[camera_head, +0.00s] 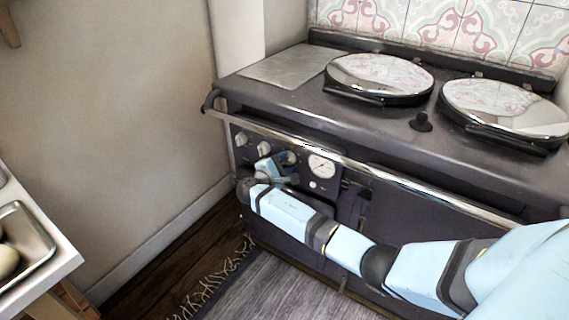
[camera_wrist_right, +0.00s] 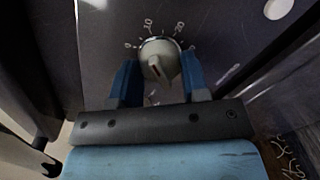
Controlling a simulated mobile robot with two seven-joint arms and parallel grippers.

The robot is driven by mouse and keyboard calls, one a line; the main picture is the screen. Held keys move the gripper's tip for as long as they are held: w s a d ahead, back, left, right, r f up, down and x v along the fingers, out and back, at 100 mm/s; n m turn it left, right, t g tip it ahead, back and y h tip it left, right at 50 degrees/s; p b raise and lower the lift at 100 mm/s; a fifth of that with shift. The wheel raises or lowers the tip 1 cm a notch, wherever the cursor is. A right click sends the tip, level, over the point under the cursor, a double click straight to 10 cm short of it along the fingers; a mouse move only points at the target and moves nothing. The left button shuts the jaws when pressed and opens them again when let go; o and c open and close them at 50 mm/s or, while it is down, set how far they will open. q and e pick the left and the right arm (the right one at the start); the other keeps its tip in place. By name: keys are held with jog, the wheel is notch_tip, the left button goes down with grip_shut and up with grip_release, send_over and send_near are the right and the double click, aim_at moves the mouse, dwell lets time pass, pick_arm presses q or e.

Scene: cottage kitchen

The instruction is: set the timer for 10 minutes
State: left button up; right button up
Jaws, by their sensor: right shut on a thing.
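The timer knob (camera_wrist_right: 158,62) is a pale round dial on the dark front panel of the range cooker. Its printed scale shows 0, 10 and 20 around the upper side. A raised ridge crosses the knob; I cannot tell which end marks the setting. My right gripper (camera_wrist_right: 160,76) has its two blue fingers on either side of the knob and is shut on it. In the head view my right gripper (camera_head: 280,163) is at the panel, left of the round gauge, and partly covers the knob. My left gripper is not in view.
Two more knobs (camera_head: 264,144) sit to the left on the panel. The white gauge (camera_head: 321,166) is just right of the gripper. A chrome rail (camera_head: 370,174) runs along the cooker front above my right arm. A counter with a metal tray (camera_head: 40,232) stands at lower left.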

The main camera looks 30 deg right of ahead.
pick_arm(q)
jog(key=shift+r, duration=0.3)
pick_arm(e)
jog(key=shift+m, duration=0.5)
jog(key=o, duration=0.9)
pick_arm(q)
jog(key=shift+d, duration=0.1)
pick_arm(e)
jog(key=shift+a, duration=0.15)
jog(key=shift+s+a, duration=0.15)
jog(key=shift+a, duration=0.2)
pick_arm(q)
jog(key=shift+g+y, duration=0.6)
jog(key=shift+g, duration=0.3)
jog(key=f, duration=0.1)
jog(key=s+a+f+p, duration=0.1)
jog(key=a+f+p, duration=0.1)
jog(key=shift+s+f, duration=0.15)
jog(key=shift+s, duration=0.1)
pick_arm(e)
jog(key=v, duration=1.3)
jog(key=shift+r, duration=0.1)
jog(key=shift+d, duration=0.1)
